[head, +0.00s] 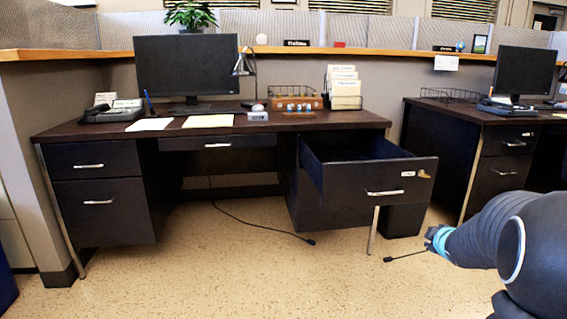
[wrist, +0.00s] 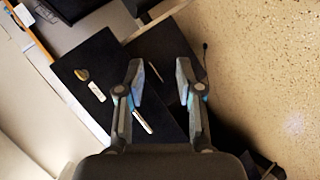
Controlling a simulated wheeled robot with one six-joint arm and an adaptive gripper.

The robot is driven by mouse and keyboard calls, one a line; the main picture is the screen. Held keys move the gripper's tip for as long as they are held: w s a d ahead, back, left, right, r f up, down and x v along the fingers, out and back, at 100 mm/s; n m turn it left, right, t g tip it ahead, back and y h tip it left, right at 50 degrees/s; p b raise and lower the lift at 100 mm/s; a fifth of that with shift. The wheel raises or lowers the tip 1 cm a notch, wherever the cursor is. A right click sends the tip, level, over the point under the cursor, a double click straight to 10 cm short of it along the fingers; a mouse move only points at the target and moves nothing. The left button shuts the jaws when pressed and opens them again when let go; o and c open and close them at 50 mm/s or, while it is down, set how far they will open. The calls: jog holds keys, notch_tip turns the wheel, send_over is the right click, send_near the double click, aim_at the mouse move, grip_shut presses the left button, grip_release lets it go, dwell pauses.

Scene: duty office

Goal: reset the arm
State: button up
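My arm reaches in from the right edge of the head view, in front of the desk's right side. The same drawer (head: 345,182) is pulled out on the right side of the desk in the head view.
The desk (head: 75,130) carries a monitor (head: 187,65), phone, papers, lamp and file rack (head: 344,88). A second desk (head: 450,110) stands at the right. Black cables (head: 265,228) lie on the floor. The floor in front (head: 200,280) is clear.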

jog(key=s+a+r+m+g+p, duration=0.15)
jog(key=s+a+m+g, duration=0.35)
jog(key=s, duration=0.6)
jog(key=s+a+r+m+g+p, duration=0.1)
jog(key=s+a+m+g+p, duration=0.1)
jog(key=s+a+m, duration=0.6)
jog(key=s+a+r+n+y+p, duration=0.1)
jog(key=s+a+r+p, duration=0.2)
jog(key=s+a, duration=0.3)
jog(key=s+a+r+n+t+y+p, duration=0.1)
jog(key=s+a+r+y+p, duration=0.1)
jog(key=s+a+r, duration=0.4)
jog(key=shift+s+a+r+n+y+p, duration=0.3)
jog(key=shift+s+a+p, duration=0.15)
jog(key=shift+s, duration=0.6)
